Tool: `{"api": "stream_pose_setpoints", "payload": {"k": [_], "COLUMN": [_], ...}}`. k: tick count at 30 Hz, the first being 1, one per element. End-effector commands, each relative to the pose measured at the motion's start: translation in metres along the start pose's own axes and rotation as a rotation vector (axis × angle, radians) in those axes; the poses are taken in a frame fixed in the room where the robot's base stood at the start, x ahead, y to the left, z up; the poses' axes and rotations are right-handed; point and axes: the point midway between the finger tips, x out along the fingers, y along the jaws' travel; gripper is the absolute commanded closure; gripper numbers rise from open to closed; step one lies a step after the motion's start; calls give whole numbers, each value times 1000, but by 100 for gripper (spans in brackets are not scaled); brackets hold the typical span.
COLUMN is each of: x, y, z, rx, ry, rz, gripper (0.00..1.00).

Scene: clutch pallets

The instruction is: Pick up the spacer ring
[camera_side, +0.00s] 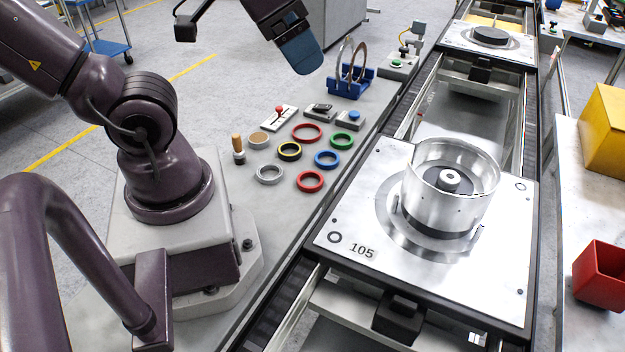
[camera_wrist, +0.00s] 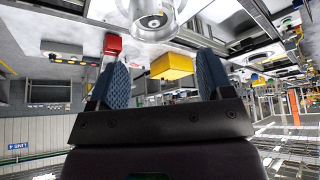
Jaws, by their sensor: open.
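Two large thin rings stand upright in a blue rack (camera_side: 350,84) on the bench in the side view, a grey one (camera_side: 345,52) and a brownish one (camera_side: 361,58). Several small rings lie flat on the bench nearer my base, among them a silver one (camera_side: 270,174) and a tan one (camera_side: 258,140). The frames do not label which is the spacer ring. My gripper (camera_side: 303,62) hangs above and left of the rack, apart from it. In the wrist view, the two blue fingers of my gripper (camera_wrist: 163,65) are spread with nothing between them.
A pallet marked 105 (camera_side: 345,222) sits on the conveyor, carrying a clear-walled metal drum (camera_side: 450,185). A joystick panel (camera_side: 279,119) and small button boxes stand near the rings. A yellow box (camera_side: 606,130) and a red bin (camera_side: 603,274) are on the right bench.

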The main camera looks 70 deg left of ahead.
Motion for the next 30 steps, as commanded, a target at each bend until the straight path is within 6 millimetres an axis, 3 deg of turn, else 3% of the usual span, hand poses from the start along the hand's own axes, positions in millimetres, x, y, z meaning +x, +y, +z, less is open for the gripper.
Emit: {"api": "stream_pose_setpoints", "payload": {"k": [12,15,23,26,30], "x": [0,0,0,3,27], "y": [0,0,0,-8,-32], "z": [0,0,0,1,8], "rx": [0,0,-2,-36,-132], "ry": [0,0,0,-14,-145], "rz": [0,0,-1,-20,-93], "gripper": [26,7,7,7,7]}}
